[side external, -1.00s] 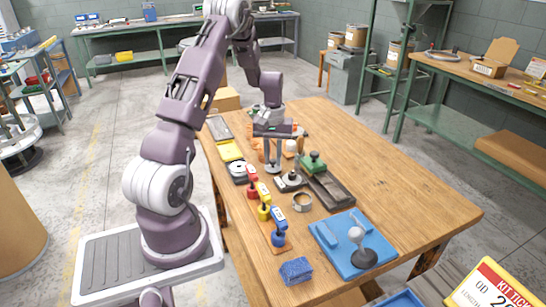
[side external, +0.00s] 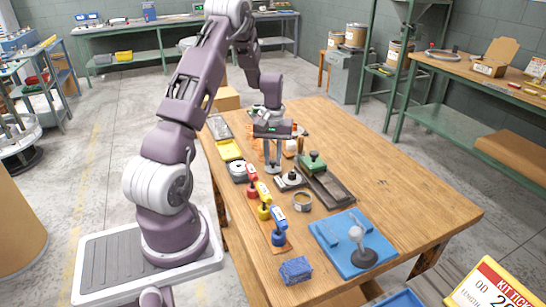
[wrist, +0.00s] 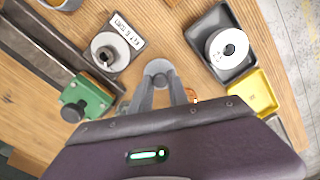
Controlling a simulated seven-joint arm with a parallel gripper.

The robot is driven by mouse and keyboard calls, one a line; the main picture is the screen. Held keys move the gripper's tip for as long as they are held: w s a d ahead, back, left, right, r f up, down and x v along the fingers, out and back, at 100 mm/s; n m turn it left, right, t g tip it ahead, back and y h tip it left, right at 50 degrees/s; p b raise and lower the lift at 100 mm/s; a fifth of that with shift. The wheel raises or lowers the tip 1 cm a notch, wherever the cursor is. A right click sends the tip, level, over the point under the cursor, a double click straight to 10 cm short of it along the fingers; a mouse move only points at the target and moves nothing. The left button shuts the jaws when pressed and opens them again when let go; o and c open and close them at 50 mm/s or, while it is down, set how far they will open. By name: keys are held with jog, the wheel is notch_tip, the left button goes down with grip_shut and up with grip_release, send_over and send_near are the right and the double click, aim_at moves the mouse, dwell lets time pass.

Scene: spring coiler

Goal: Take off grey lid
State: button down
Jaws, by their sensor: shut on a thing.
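A small round grey piece, which looks like the grey lid (wrist: 158,68), sits between my fingertips in the wrist view. My gripper (wrist: 159,84) is shut on it. In the side view my gripper (side external: 272,170) points down at the far left part of the wooden table, between two white spools. What lies under the grey piece is hidden, and I cannot tell whether it is lifted or still resting on something.
A white spool (wrist: 229,47) in a dark tray and a yellow tray (wrist: 250,92) are to the right in the wrist view. A labelled spool plate (wrist: 108,48) and a green block (wrist: 88,97) are to the left. Coloured-handled tools (side external: 264,208) stand nearer. The table's right side is clear.

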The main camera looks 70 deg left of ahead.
jog(key=shift+f, duration=0.2)
jog(key=c, duration=0.9)
grip_release()
jog(key=shift+o, duration=0.2)
jog(key=shift+r, duration=4)
